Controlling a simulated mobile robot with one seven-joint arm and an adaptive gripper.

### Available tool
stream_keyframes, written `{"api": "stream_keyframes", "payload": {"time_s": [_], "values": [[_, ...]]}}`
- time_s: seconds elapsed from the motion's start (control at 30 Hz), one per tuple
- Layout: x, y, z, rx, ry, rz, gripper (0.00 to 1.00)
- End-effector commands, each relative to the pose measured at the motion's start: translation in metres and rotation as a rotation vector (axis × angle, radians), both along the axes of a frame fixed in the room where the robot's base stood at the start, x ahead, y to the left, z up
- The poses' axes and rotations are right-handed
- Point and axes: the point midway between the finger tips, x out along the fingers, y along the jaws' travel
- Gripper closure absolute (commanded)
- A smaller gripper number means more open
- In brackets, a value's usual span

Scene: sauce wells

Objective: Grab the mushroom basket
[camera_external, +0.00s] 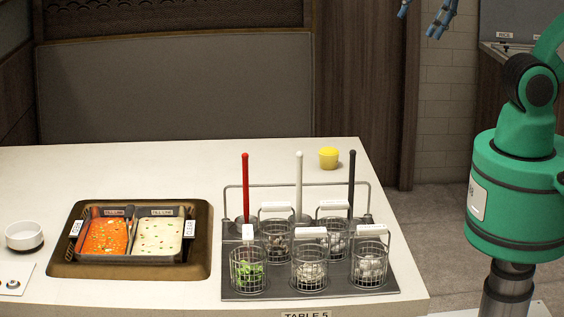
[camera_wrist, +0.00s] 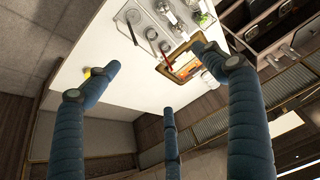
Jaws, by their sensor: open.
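Several wire baskets with white-labelled handles stand in a dark metal rack (camera_external: 238,292) on the white table. The front left basket (camera_external: 249,270) holds greens. The front middle basket (camera_external: 310,270) holds pale pieces, the front right basket (camera_external: 370,268) whitish round pieces. Two back baskets (camera_external: 277,240) (camera_external: 335,238) hold pieces too small to name. I cannot tell for sure which holds mushrooms. My gripper (camera_external: 418,24) is high up, behind and right of the rack, far from the baskets. In the wrist view my gripper (camera_wrist: 158,75) has its blue fingers spread and empty; baskets (camera_wrist: 165,48) show small beyond them.
Red (camera_external: 245,185), white (camera_external: 299,185) and dark (camera_external: 351,185) upright handles rise from the rack. A two-part soup pot (camera_external: 202,245) is set left of it.

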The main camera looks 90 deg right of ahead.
Motion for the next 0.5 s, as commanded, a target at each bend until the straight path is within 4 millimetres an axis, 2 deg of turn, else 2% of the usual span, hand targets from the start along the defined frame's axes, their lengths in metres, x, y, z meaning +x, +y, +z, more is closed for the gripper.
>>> {"api": "stream_keyframes", "payload": {"time_s": [0.1,0.5], "values": [[0.0000,0.0000,0.0000,0.000,0.000,0.000,0.14],[0.0040,0.0004,0.0006,0.001,0.004,0.000,0.14]]}}
